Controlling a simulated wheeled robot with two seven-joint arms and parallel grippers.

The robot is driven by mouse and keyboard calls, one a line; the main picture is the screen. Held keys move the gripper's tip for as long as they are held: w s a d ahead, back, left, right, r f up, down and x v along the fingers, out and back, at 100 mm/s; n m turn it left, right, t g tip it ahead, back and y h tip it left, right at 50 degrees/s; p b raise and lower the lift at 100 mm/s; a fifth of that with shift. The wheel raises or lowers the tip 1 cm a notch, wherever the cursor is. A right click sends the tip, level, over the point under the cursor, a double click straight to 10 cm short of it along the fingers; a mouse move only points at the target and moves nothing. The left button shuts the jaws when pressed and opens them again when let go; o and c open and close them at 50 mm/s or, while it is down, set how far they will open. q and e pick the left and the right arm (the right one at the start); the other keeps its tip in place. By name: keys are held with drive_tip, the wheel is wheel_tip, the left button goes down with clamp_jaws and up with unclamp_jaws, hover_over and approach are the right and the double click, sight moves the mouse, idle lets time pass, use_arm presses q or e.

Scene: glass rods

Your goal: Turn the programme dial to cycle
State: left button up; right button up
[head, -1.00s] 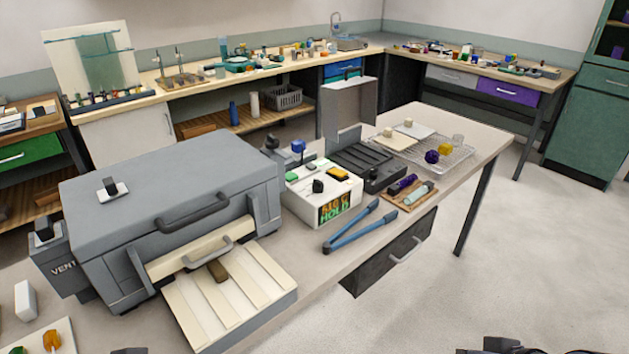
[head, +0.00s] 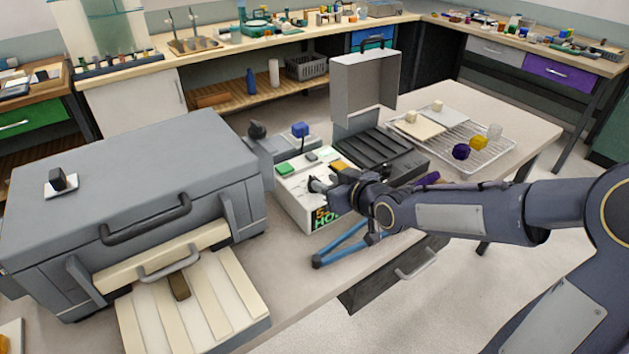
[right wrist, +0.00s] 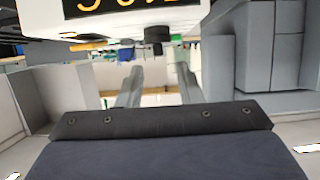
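The white control box (head: 292,200) stands on the bench right of the grey oven, with green and yellow buttons on top and a lit display on its front. In the right wrist view, the box (right wrist: 185,18) is at the top, upside down, with the black dial (right wrist: 157,34) sticking out. In the head view my right gripper covers the dial's area. My right gripper (head: 322,184) is at the box; the right wrist view shows its fingers (right wrist: 160,74) apart, with nothing between them and the dial just beyond the tips. My left gripper is not in view.
The grey oven (head: 130,180) with its pulled-out slatted tray (head: 225,290) is to the left. Blue-handled tongs (head: 340,248) lie under my right arm. A black open case (head: 375,150) and a wire rack (head: 490,160) stand to the right. A blue knob (head: 299,129) is behind the box.

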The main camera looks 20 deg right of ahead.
sight(315, 177)
drive_tip(key=shift+x, duration=2.35)
drive_tip(key=shift+d, duration=0.1)
drive_tip(key=shift+c, duration=0.2)
clamp_jaws()
